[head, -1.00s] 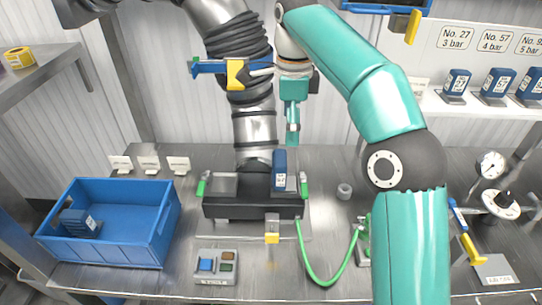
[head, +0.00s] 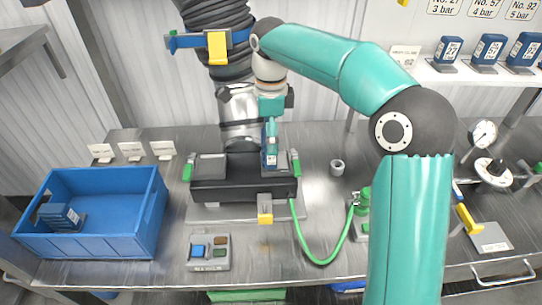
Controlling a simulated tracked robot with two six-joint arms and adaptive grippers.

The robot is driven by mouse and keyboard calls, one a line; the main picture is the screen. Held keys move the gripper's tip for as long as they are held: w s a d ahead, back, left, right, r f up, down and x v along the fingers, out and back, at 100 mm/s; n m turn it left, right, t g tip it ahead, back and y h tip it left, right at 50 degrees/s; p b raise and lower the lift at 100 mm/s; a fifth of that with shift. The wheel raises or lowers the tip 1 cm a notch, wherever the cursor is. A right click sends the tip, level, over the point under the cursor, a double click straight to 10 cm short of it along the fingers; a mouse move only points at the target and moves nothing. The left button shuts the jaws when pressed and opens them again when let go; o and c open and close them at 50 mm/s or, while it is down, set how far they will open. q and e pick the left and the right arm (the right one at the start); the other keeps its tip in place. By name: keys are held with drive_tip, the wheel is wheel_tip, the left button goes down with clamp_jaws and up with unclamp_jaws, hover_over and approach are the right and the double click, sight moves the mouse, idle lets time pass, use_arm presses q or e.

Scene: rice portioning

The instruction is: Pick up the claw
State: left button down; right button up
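I cannot make out anything that is clearly a claw. A teal arm, seemingly my right one, comes in from the lower right of the head view. Its slim teal gripper (head: 270,142) points down at the upper part of a small blue block with a white label (head: 270,161). The block stands upright in the right part of a black fixture (head: 240,189). The gripper overlaps the block in the picture; whether its fingers are closed on it is hidden. My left gripper is not in view.
A blue bin (head: 100,232) with a blue block inside is at left. A ribbed duct (head: 222,60) rises behind the fixture. More blue blocks (head: 488,50) stand on the right shelf.

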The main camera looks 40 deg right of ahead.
sight(279, 163)
drive_tip(key=shift+d+f+p, duration=0.15)
drive_tip(key=shift+f, duration=1.15)
drive_tip(key=shift+d+f+p, duration=0.1)
drive_tip(key=shift+f+p, duration=0.05)
drive_tip(key=shift+f, duration=1.15)
drive_tip(key=c, duration=1.5)
